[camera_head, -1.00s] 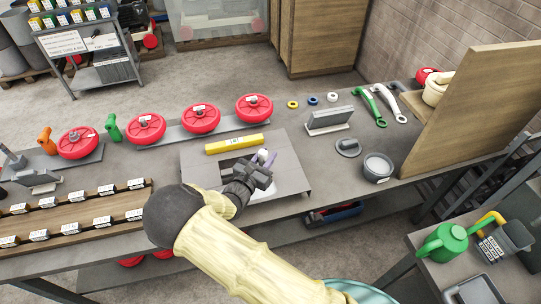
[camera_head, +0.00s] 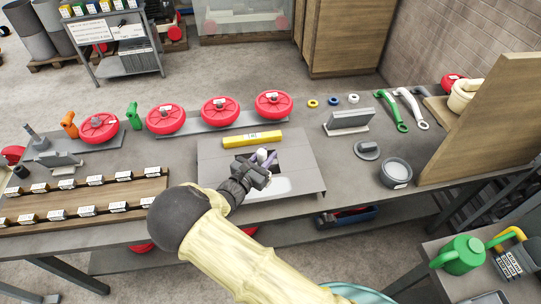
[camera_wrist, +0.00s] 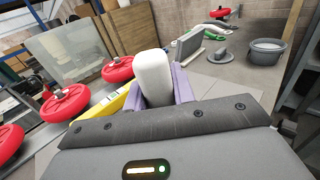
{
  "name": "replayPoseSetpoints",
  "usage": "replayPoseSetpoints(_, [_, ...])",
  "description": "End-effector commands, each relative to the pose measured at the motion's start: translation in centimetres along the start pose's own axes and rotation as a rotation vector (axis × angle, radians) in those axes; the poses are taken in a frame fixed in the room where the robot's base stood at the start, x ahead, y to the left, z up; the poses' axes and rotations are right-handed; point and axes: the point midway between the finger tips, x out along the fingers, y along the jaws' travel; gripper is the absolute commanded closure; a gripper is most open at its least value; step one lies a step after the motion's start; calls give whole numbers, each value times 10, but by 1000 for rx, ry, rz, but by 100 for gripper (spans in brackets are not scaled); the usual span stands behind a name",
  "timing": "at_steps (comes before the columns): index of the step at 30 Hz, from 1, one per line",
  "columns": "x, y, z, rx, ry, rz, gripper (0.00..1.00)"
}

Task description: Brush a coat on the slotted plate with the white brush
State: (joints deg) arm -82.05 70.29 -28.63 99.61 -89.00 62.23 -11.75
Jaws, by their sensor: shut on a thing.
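My gripper (camera_head: 264,160) is shut on the white brush (camera_wrist: 154,76), whose pale rounded block stands up between the purple fingers in the wrist view. The brush shows only as a small white bit in the head view (camera_head: 262,153), and its bristles are hidden. A flat grey plate (camera_head: 216,160) lies on the bench under my gripper. It has a dark opening beside the gripper and a pale patch in front; I take it as the slotted plate. My gripper is over its middle; I cannot tell whether the brush touches it.
A yellow block (camera_head: 252,138) lies along the plate's back edge. Several red wheels (camera_head: 220,110) stand behind. A grey upright holder (camera_head: 348,120), a knob-topped disc (camera_head: 367,150) and a grey cup (camera_head: 395,172) stand at right, before a wooden panel (camera_head: 480,125). A labelled wooden rack (camera_head: 85,198) is at left.

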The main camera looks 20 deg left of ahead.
Motion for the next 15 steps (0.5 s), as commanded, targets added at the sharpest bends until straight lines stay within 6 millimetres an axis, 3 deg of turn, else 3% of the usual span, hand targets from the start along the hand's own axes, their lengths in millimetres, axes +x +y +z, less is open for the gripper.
replayPoseSetpoints(15, [-22,21,-1,2,1,2,100])
